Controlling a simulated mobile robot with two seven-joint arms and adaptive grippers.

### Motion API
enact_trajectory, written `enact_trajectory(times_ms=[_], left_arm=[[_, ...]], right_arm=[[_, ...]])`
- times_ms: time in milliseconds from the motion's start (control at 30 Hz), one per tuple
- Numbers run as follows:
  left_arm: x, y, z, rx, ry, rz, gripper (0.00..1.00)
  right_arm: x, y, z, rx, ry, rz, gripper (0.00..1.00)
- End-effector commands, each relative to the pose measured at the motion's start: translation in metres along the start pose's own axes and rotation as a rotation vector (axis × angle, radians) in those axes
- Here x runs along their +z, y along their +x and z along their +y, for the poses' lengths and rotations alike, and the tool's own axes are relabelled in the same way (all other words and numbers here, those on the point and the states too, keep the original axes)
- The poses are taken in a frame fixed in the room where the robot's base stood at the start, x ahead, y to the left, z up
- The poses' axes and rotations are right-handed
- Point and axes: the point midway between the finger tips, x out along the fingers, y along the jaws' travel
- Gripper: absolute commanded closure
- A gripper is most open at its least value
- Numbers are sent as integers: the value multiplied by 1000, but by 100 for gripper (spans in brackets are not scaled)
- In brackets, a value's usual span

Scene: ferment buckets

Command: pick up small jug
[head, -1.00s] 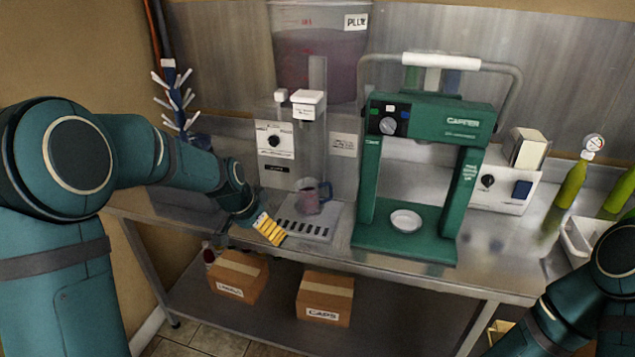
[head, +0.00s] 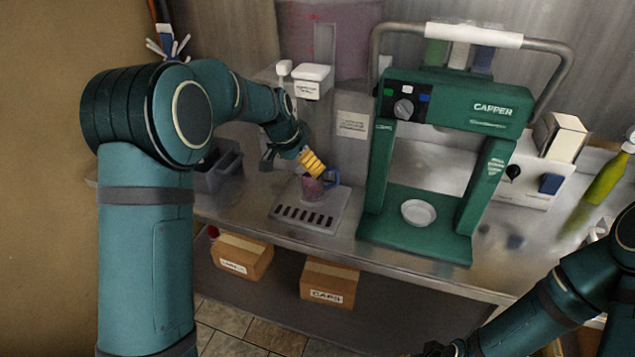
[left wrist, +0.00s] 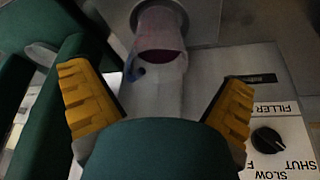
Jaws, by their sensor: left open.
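The small jug (head: 311,189) is pinkish and translucent with a blue handle (head: 332,177). It stands on the slotted drip tray below the filler spout. In the left wrist view the jug (left wrist: 161,36) shows ahead, beyond the fingertips, with its handle towards the lower left. My left gripper (head: 312,163) is open, with yellow finger pads, and partly covers the jug's upper part in the head view. Nothing is between its fingers. My right gripper (head: 440,349) is only partly seen at the bottom edge, low in front of the bench; its jaws are unclear.
The drip tray (head: 330,215) sits on the steel bench. The green capper (head: 418,240) with a white dish stands close to its right. A grey bin (head: 218,172) is to the left. The filler's dial panel (left wrist: 280,140) shows in the left wrist view. Boxes (head: 328,282) lie on the lower shelf.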

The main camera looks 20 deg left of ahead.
Motion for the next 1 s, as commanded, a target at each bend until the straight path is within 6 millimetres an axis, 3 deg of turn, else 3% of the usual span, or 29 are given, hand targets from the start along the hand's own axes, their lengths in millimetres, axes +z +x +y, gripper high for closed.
enact_trajectory(times_ms=[333,600,933,967,1000], left_arm=[[-23,12,0,-1,0,-1,0],[-21,53,0,0,-1,-3,0],[-22,59,0,0,-1,0,0],[-22,59,0,0,-1,0,4],[-22,59,0,0,-1,0,18]], right_arm=[[0,0,0,0,0,0,100],[2,6,2,0,-1,-3,100],[2,7,2,0,-2,-4,100],[2,7,2,0,-2,-4,100],[2,7,2,0,-2,-4,100]])
